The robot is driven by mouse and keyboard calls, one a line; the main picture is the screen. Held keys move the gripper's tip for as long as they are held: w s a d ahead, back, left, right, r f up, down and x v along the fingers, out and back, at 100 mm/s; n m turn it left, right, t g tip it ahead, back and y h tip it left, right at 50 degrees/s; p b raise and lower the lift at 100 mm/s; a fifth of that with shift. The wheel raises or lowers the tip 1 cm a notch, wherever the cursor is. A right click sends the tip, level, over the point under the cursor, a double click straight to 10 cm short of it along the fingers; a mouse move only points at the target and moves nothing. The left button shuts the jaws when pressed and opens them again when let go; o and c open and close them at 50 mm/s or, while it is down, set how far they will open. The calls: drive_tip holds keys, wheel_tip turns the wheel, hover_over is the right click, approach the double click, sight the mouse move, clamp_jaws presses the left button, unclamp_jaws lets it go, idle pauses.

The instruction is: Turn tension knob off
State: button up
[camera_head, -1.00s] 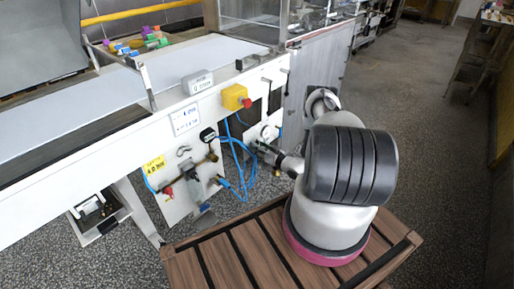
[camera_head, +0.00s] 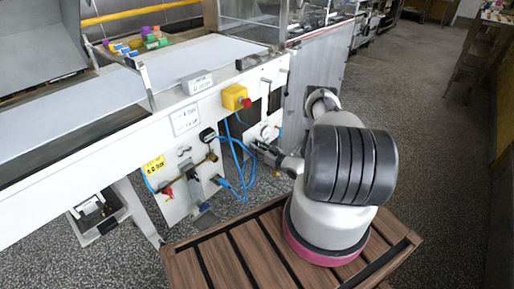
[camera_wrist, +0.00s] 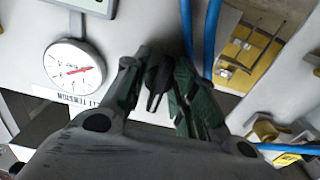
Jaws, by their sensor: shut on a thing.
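The black tension knob (camera_wrist: 158,78) shows in the wrist view between the two fingers of my gripper (camera_wrist: 160,66). The fingers are shut on it, and its dark pointer end sticks out toward the camera. A label reading TENSION (camera_wrist: 72,98), upside down in this view, sits on the panel beside the left finger. A round gauge (camera_wrist: 75,66) with a red needle is above the label. In the head view my gripper (camera_head: 258,147) is at the white machine panel, right of the blue hoses; the knob cannot be made out there.
Blue hoses (camera_head: 236,160) loop close to the left of my gripper, and also show in the wrist view (camera_wrist: 211,40). A yellow box with a red button (camera_head: 235,98) sits above. Open floor lies at the right.

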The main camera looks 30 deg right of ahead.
drive_tip(key=o, duration=0.7)
drive_tip(key=shift+s+f, duration=0.1)
drive_tip(key=shift+f, duration=0.1)
drive_tip(key=shift+c, duration=0.2)
drive_tip(key=shift+r, duration=0.1)
